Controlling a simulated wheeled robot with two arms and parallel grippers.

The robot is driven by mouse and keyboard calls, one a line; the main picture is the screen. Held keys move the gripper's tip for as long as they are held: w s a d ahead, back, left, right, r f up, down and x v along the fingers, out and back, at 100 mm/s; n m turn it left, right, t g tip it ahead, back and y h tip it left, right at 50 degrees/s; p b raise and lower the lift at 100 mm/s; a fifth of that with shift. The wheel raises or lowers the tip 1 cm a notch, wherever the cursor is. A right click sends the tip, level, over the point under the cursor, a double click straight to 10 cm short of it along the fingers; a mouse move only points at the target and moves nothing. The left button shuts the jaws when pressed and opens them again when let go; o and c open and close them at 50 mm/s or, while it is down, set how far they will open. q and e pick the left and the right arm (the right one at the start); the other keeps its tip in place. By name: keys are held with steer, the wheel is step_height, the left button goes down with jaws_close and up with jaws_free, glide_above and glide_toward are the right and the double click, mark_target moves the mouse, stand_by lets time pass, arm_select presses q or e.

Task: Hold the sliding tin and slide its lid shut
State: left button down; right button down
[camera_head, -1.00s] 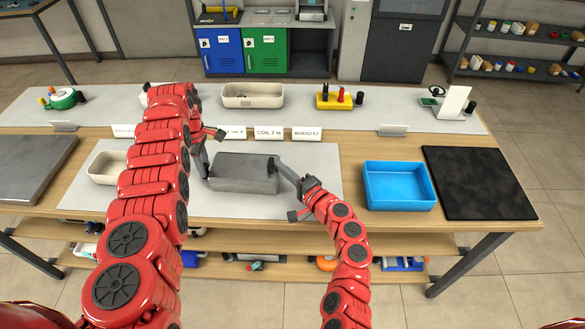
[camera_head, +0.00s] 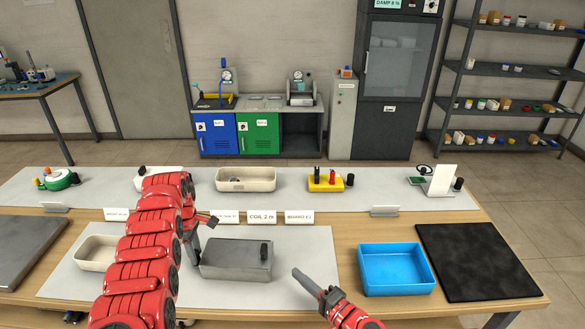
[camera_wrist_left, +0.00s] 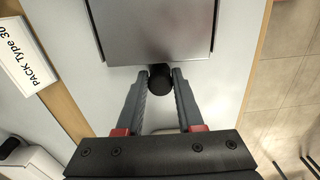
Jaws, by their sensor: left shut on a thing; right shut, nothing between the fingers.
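The grey metal sliding tin (camera_head: 232,268) lies on the pale mat, with its flat lid (camera_head: 234,248) over the top. A black knob (camera_head: 264,250) stands at the right end. Whether the lid is fully shut is too small to tell. My left gripper (camera_head: 197,252) is at the tin's left end. In the left wrist view its fingers (camera_wrist_left: 160,76) are closed around a black round knob (camera_wrist_left: 160,80) at the tin's end. My right gripper (camera_head: 297,273) is shut and empty, to the right of the tin and apart from it.
A blue tray (camera_head: 398,288) and a dark mat (camera_head: 480,262) lie to the right. A cream bin (camera_head: 97,252) is partly behind my left arm. Another cream bin (camera_head: 246,186), label cards (camera_head: 262,217) and a yellow block (camera_head: 325,187) stand behind. Bare mat lies right of the tin.

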arm_select(q)
steer(key=shift+c, duration=2.3)
jaws_free()
